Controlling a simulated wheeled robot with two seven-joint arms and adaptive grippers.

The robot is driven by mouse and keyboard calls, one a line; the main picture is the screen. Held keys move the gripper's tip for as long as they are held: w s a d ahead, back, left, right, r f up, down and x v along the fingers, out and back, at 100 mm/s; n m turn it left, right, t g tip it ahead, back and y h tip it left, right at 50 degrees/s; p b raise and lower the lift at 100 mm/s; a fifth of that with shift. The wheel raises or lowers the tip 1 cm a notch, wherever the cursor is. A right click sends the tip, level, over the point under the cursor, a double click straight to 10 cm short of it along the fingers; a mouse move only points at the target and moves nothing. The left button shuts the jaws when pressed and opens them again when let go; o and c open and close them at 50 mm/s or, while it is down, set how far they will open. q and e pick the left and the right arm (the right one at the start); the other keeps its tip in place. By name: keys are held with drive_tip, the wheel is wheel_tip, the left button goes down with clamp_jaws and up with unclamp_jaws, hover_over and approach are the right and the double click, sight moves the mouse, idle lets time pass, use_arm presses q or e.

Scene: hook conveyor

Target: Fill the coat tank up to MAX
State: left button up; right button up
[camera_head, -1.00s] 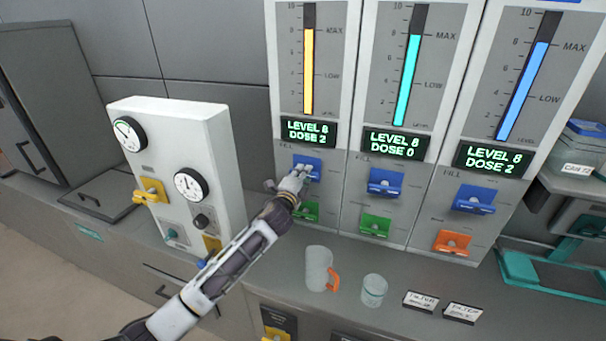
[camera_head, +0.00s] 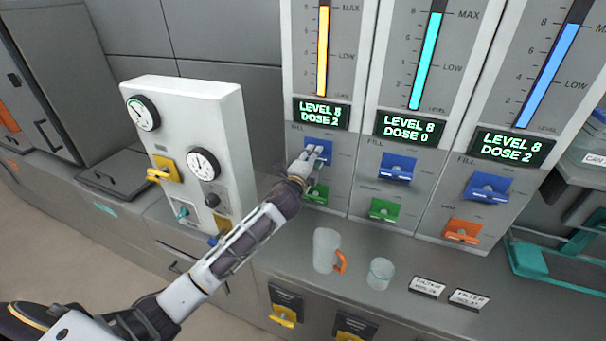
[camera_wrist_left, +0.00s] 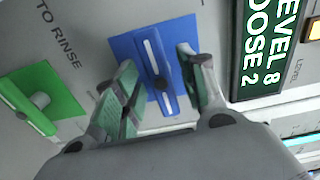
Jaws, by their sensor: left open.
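Three tank panels stand side by side, with a yellow bar (camera_head: 322,50), a teal bar (camera_head: 425,60) and a blue bar (camera_head: 548,75). Each bar's top is close to its MAX mark. The left display (camera_head: 321,114) reads LEVEL 8, DOSE 2; the middle (camera_head: 408,128) LEVEL 8, DOSE 0; the right (camera_head: 511,146) LEVEL 8, DOSE 2. I cannot read which tank is coat. My left gripper (camera_head: 308,160) is open at the left panel's blue fill lever (camera_wrist_left: 155,67), one finger on each side of its handle. Contact is unclear. My right gripper is out of view.
Below the fill levers are green (camera_head: 384,209) and orange (camera_head: 462,231) levers; the left green one (camera_wrist_left: 40,103) is by "TO RINSE". A mug (camera_head: 325,250) and a glass (camera_head: 380,274) stand on the counter. A white gauge box (camera_head: 225,125) stands left of my forearm.

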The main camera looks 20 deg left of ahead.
use_arm(q)
drive_tip(key=s, duration=1.1)
drive_tip(key=shift+a, duration=0.2)
drive_tip(key=shift+s, duration=0.1)
idle(1.3)
